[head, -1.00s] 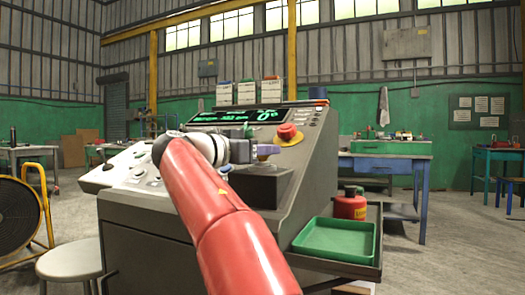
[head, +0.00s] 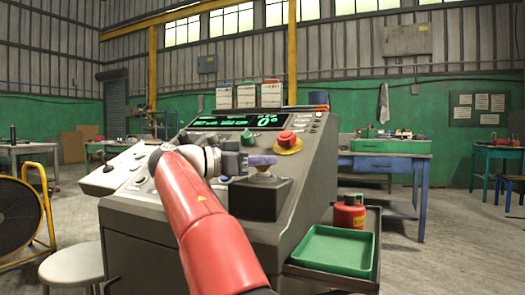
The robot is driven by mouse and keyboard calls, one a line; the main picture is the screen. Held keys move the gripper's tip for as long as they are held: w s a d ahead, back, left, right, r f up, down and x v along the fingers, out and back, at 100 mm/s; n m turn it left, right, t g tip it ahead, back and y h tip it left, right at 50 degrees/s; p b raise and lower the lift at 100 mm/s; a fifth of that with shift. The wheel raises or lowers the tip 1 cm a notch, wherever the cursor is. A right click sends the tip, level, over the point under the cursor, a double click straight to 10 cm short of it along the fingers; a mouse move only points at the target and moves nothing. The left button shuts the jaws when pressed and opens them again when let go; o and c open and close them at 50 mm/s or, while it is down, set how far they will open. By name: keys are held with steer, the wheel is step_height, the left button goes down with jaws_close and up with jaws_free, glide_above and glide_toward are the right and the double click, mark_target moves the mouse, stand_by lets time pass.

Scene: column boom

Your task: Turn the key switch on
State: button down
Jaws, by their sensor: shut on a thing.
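A dark box (head: 258,200) stands out from the sloped front of the grey control console. A small purple handle, seemingly the key of the key switch (head: 264,160), sits above its top on a pale collar. My gripper (head: 249,162) reaches it from the left, at the end of my red arm. The jaws are shut on the purple key, though the fingertips are small and partly hidden. The key's lower part and any on or off marks cannot be made out.
A red mushroom button (head: 286,138) on a yellow base is just right of and above the key. A green button (head: 247,137) is above my gripper. A lit display (head: 238,120) tops the console. A green tray (head: 333,250) and red can (head: 349,214) stand lower right.

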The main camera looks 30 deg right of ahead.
steer(key=c, duration=1.5)
jaws_free()
steer(key=a, duration=0.7)
steer(key=shift+w+a+p, duration=0.2)
steer(key=shift+a+p, duration=0.1)
steer(key=shift+a, duration=0.1)
steer(key=shift+a, duration=0.1)
